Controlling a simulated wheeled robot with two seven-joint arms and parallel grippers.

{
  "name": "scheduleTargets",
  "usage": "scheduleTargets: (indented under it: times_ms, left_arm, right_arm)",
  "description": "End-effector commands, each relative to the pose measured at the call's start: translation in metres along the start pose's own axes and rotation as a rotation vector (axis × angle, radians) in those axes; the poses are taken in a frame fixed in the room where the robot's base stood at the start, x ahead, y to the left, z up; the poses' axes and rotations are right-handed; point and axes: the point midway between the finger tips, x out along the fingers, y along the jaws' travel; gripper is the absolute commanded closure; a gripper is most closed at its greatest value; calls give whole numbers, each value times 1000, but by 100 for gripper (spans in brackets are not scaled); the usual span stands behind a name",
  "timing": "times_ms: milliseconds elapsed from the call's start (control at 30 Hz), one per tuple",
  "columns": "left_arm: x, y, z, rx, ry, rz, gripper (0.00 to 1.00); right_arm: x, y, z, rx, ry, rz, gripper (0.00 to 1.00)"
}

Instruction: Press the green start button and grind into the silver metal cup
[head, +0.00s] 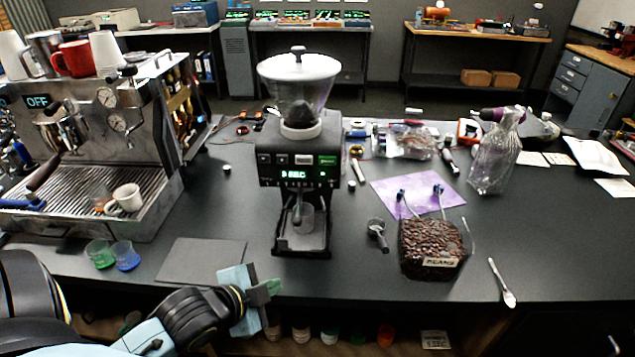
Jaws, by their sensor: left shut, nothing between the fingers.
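The grinder (290,152) stands upright in the middle of the counter with a clear hopper (300,88) on top. A green start button (328,160) is at the upper right of its front panel, above a lit display. A small grey, metal-looking cup (307,219) stands on the grinder's base under the spout, partly hidden by the spout; its inside cannot be seen. My left gripper (273,287) is shut and empty at the counter's front edge, in front of and below the grinder, touching neither button nor cup. My right gripper is not in view.
An espresso machine (100,150) showing OFF stands at the left, with cups on top. A dark mat (200,262) and green and blue small cups (125,256) lie left of the grinder. A scoop (377,233), bean container (432,248) and spoon (503,284) are right.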

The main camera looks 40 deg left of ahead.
Motion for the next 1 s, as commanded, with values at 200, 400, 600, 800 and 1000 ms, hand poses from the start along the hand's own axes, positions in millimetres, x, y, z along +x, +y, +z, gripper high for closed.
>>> scheduleTargets:
  times_ms: [200, 400, 600, 800, 1000]
  left_arm:
    - [-58, -92, -71, 487, 298, -308, 100]
    - [-85, -122, -101, 704, 418, -484, 100]
    - [-90, -126, -107, 746, 439, -521, 100]
    - [-90, -126, -106, 743, 438, -520, 100]
    - [-83, -128, -110, 741, 439, -523, 100]
  right_arm:
    - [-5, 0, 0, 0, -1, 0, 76]
    - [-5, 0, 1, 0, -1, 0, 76]
    - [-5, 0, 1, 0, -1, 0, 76]
    - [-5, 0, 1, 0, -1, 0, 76]
    - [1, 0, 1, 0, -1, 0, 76]
